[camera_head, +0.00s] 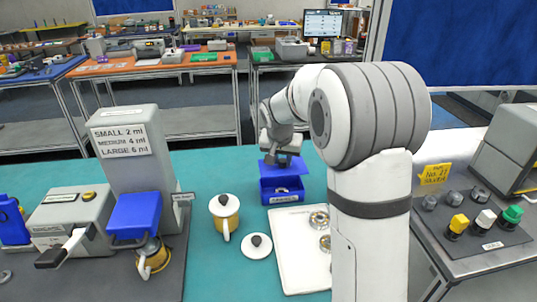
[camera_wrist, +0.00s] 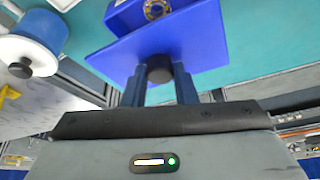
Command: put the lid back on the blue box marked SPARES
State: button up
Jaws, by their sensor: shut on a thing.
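The blue box (camera_head: 283,196) with a label on its front stands on the green bench top; its lettering is too small to read surely. It is open, and something pale shows inside. In the wrist view part of the box (camera_wrist: 205,12) shows beyond the lid, with a ring-like metal part in it. My gripper (camera_wrist: 160,82) is shut on the black knob of the flat blue lid (camera_wrist: 190,42). In the head view the lid (camera_head: 268,163) is above the rear of the box, apart from a seated position. My gripper (camera_head: 284,157) is partly hidden there.
A yellow-and-white pot (camera_head: 226,213) and a loose round white lid (camera_head: 257,246) stand left of a white tray (camera_head: 290,270) with metal rings. A grey machine (camera_head: 140,165) is at left. A bench with coloured knobs (camera_head: 484,220) is at right. My arm hides the bench right of the box.

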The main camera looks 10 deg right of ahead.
aim_at(281, 171)
jog(key=shift+f+b, duration=2.1)
jog(key=shift+f, duration=1.05)
jog(key=shift+b, duration=0.35)
jog(key=shift+f+b, duration=0.15)
jog(key=shift+b, duration=0.3)
dwell(0.4)
jog(key=o, duration=1.1)
jog(key=shift+c, duration=0.2)
jog(key=shift+o, duration=0.6)
jog(key=o, duration=0.4)
jog(key=shift+c, duration=0.2)
